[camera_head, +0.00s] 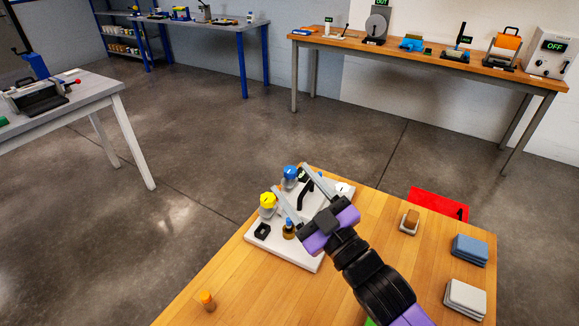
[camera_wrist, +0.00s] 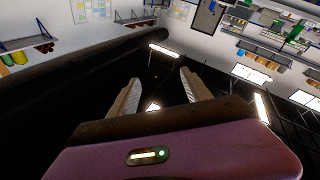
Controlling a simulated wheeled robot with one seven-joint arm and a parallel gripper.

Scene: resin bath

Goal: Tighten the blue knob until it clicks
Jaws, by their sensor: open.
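The blue knob (camera_head: 290,172) sits on a grey fitting at the far left corner of a white board (camera_head: 313,262) on the wooden bench. A yellow knob (camera_head: 268,198) stands on a similar fitting nearer to me. My gripper (camera_head: 289,177) is open and empty over the board, its two fingers pointing to the far left. The wrist view shows both open fingers (camera_wrist: 158,84) against the room, with neither knob in sight.
The board also carries a black lever (camera_head: 304,193), a black block (camera_head: 262,230) and a small amber bottle (camera_head: 288,230). An orange-capped vial (camera_head: 207,300) stands at the front left. Blue (camera_head: 469,249) and grey (camera_head: 465,298) stacks lie at right. A red tray (camera_head: 438,204) is behind.

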